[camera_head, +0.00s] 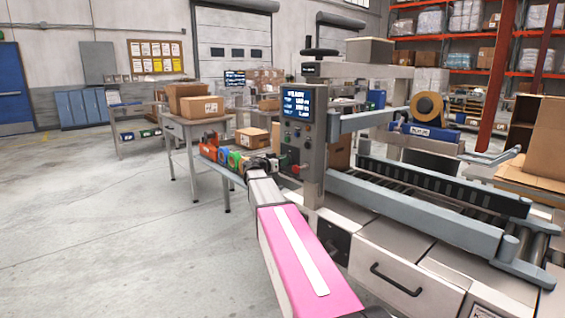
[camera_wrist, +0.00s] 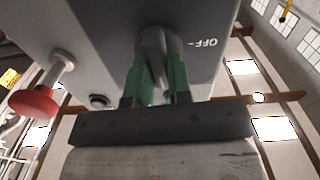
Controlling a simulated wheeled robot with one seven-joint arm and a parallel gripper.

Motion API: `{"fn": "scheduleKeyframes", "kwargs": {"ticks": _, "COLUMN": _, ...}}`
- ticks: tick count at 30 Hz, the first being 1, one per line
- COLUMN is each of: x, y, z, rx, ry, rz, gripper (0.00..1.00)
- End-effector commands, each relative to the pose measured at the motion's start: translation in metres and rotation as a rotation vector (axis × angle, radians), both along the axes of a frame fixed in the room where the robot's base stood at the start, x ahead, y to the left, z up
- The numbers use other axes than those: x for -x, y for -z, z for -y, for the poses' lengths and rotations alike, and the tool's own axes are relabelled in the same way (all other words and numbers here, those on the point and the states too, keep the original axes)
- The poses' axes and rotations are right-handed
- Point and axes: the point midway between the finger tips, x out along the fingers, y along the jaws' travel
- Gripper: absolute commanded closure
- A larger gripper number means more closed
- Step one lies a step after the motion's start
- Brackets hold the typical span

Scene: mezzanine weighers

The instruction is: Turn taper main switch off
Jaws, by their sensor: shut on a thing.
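The taper's control box (camera_head: 317,150) stands upright beside the roller conveyor, with a lit screen (camera_head: 297,104) and buttons on its face. In the wrist view, the grey main switch knob (camera_wrist: 152,42) sits on the box face, with an OFF mark (camera_wrist: 213,43) to the right of it. My gripper (camera_wrist: 156,80) is shut on the knob, one green finger on each side. The knob's handle runs roughly up and down in this view and is not lined up with the OFF mark. In the head view, my gripper (camera_head: 282,163) is at the box's lower face, and the knob is hidden.
A red mushroom button (camera_wrist: 34,103) and a small dark button (camera_wrist: 99,101) are left of my gripper in the wrist view. A low bench with tape dispensers (camera_head: 222,156) stands left of the box. The conveyor (camera_head: 420,200) runs to the right. Open floor (camera_head: 110,230) lies left.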

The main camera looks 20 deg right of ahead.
Motion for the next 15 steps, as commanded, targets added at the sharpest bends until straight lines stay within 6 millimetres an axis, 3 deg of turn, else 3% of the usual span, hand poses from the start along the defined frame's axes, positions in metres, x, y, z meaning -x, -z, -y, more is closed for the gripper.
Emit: {"fn": "scheduleKeyframes", "kwargs": {"ticks": 15, "x": -0.0024, "y": 0.0006, "z": -0.0008, "rx": 0.147, "ry": 0.0, "rz": -0.399, "gripper": 1.0}}
